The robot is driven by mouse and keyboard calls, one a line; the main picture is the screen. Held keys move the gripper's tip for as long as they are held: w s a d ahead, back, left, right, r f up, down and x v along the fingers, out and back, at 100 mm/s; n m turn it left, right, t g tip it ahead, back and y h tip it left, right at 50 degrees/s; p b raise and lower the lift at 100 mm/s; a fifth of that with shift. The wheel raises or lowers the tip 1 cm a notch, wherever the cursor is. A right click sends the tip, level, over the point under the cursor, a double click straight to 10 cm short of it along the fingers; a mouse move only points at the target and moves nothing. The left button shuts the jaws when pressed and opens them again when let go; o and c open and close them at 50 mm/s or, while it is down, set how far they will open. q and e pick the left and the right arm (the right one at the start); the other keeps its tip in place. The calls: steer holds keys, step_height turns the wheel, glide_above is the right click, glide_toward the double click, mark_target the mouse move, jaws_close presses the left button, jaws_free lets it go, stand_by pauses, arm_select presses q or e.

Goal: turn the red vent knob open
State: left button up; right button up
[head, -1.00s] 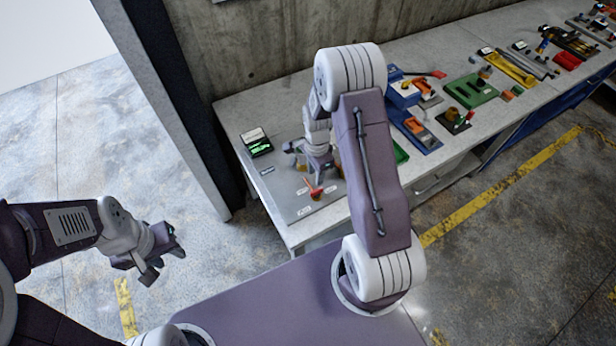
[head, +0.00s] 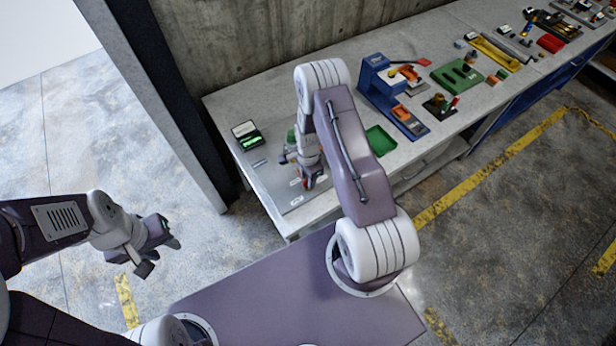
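A grey panel (head: 268,176) lies on the near left end of the bench. A small red-orange part (head: 308,182), likely the vent knob, shows at my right gripper's fingers and is mostly covered by them. My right gripper (head: 307,177) points down over the panel at this part. Whether its fingers are closed on the knob or only around it cannot be made out. My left gripper (head: 160,258) hangs over the floor at the left, away from the bench, with its fingers apart and empty.
A small display with green digits (head: 248,138) stands at the panel's back left. A green part (head: 291,136) shows behind my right wrist. A green tray (head: 380,141) and a blue device (head: 385,95) stand to the right. Several other fixtures line the bench.

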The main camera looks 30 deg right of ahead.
steer(key=shift+c, duration=1.2)
jaws_close()
steer(key=shift+n+b, duration=0.7)
steer(key=shift+n, duration=0.4)
steer(key=n+b, duration=0.2)
steer(key=n, duration=0.2)
steer(key=shift+w+n, duration=0.1)
steer(key=shift+n, duration=0.2)
steer(key=n+b, duration=0.1)
steer(key=n, duration=0.4)
steer(key=shift+d+b, duration=0.1)
steer(key=shift+b, duration=0.2)
steer(key=n+b, duration=0.1)
steer(key=n, duration=0.4)
steer(key=shift+r+n, duration=0.15)
steer(key=shift+n, duration=0.25)
steer(key=shift+w, duration=0.1)
